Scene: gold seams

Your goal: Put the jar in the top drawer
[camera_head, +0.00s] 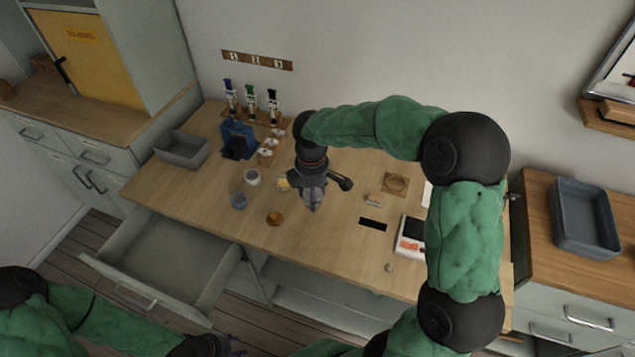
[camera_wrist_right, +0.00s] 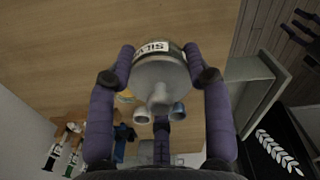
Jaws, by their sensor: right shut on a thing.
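The jar (camera_wrist_right: 160,78) is a grey metallic cylinder with a white label partly reading "SIL". My right gripper (camera_wrist_right: 160,85) is shut on it, its purple fingers around the sides. In the head view, my right gripper (camera_head: 312,195) is over the middle of the wooden table, and the jar is mostly hidden by it. The top drawer (camera_head: 165,262) stands pulled out and looks empty under the table's left front; its wall also shows in the right wrist view (camera_wrist_right: 258,95). My left gripper (camera_head: 232,346) is at the bottom edge, in front of the drawer; its fingers look spread and empty.
A white cup (camera_head: 252,177), a blue cup (camera_head: 239,201) and an amber item (camera_head: 274,218) stand between my right gripper and the drawer. A grey bin (camera_head: 182,150) and a blue stand (camera_head: 237,140) are behind. A scale (camera_head: 411,237) is at right.

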